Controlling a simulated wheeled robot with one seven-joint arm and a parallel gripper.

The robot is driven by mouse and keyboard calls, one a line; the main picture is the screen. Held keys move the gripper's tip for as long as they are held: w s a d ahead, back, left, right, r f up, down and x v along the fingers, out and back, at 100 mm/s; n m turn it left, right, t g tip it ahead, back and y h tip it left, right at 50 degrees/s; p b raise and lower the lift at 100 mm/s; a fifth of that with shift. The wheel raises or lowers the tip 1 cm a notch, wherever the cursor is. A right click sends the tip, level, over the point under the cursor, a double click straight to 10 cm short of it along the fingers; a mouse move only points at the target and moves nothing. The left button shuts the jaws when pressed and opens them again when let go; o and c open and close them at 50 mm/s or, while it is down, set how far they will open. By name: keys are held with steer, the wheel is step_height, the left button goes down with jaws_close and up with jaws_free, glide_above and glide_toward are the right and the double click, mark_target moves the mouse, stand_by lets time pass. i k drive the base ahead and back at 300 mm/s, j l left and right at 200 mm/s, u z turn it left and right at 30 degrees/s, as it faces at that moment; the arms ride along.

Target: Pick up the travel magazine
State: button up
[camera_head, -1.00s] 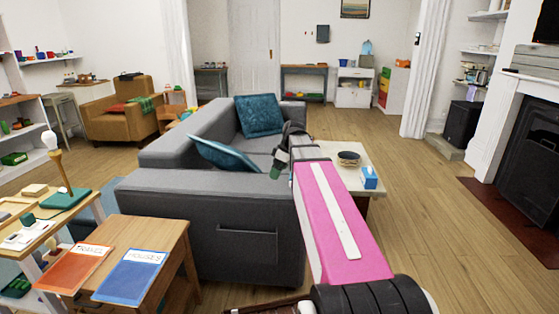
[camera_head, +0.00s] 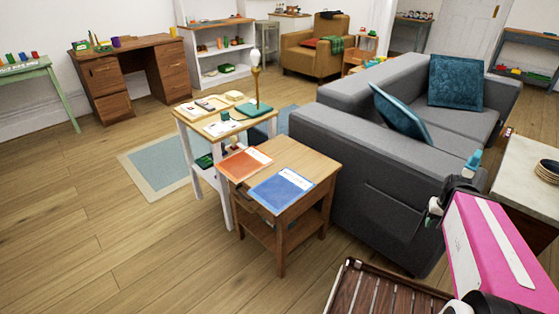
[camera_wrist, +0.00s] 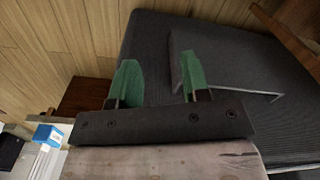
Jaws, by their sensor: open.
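The travel magazine (camera_head: 243,163) is orange-red with a white strip along one edge. It lies flat on the left part of a small wooden side table (camera_head: 308,158). A blue magazine (camera_head: 282,189) lies just right of it, close beside it. My gripper (camera_head: 473,162) is at the right in the head view, over by the grey sofa and well away from the magazines. In the wrist view, the two green fingers (camera_wrist: 160,82) stand apart with nothing between them. The travel magazine does not show in the wrist view.
The grey sofa (camera_head: 375,205) stands right of the side table. A pale shelf table (camera_head: 187,112) with a lamp (camera_head: 256,75) and small items stands behind it. A pale table (camera_head: 525,180) is at far right. The wooden floor (camera_head: 110,240) at left is clear.

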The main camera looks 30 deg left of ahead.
mark_target(239, 168)
steer(key=l+u, duration=0.25)
steer(key=u, duration=0.2)
steer(key=i+l+u, duration=0.1)
steer(key=l+u, duration=0.15)
steer(key=u, duration=0.15)
